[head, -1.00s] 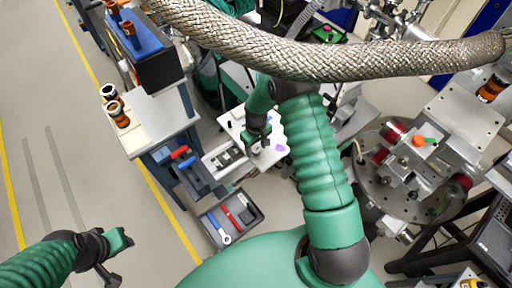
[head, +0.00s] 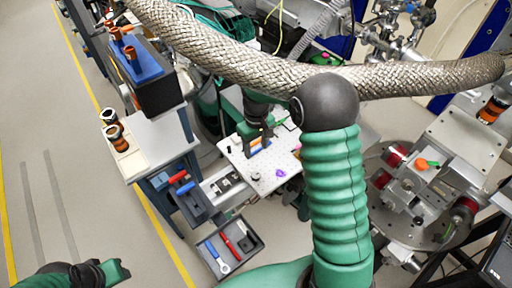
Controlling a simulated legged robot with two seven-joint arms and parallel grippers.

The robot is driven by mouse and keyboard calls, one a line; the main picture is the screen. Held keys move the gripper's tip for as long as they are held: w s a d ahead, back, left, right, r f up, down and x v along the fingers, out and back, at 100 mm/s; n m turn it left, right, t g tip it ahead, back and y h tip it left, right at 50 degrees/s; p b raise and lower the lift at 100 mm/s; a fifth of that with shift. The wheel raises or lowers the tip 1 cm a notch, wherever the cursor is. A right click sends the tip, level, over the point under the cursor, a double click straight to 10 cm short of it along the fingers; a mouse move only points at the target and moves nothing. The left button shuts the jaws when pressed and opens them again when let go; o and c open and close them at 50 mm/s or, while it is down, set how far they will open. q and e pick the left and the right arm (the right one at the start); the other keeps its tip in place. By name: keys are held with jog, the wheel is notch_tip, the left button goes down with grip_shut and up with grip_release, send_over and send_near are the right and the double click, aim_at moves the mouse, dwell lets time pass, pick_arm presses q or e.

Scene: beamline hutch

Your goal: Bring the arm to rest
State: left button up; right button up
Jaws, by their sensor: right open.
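My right arm's green ribbed sleeve and dark elbow stand in the middle of the head view. My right gripper (head: 257,143) points down over a white perforated plate (head: 262,187) and is open. Small orange and blue patches show close to its fingers; I cannot tell what they are or whether they touch. A small purple item (head: 281,173) lies on the plate. My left gripper (head: 116,272) is at the bottom left over bare floor, cut by the frame edge; its jaws cannot be made out.
A braided metal hose (head: 240,62) crosses above the plate. A grey tray of tools (head: 213,268) and a workbench (head: 160,135) with dark-and-orange cylinders stand left. A round metal stage (head: 432,232) with fittings stands right. The floor at far left is clear.

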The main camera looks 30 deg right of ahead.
jog(key=shift+d+r, duration=0.1)
dwell(0.3)
jog(key=s+a+t, duration=0.2)
jog(key=s+a, duration=0.9)
jog(key=s, duration=0.4)
jog(key=shift+s+a+m+t+b, duration=0.2)
jog(key=shift+a+m+t+b, duration=0.1)
jog(key=shift+m+b, duration=0.15)
jog(key=shift+s+r, duration=0.15)
jog(key=shift+r, duration=0.05)
jog(key=shift+a, duration=0.15)
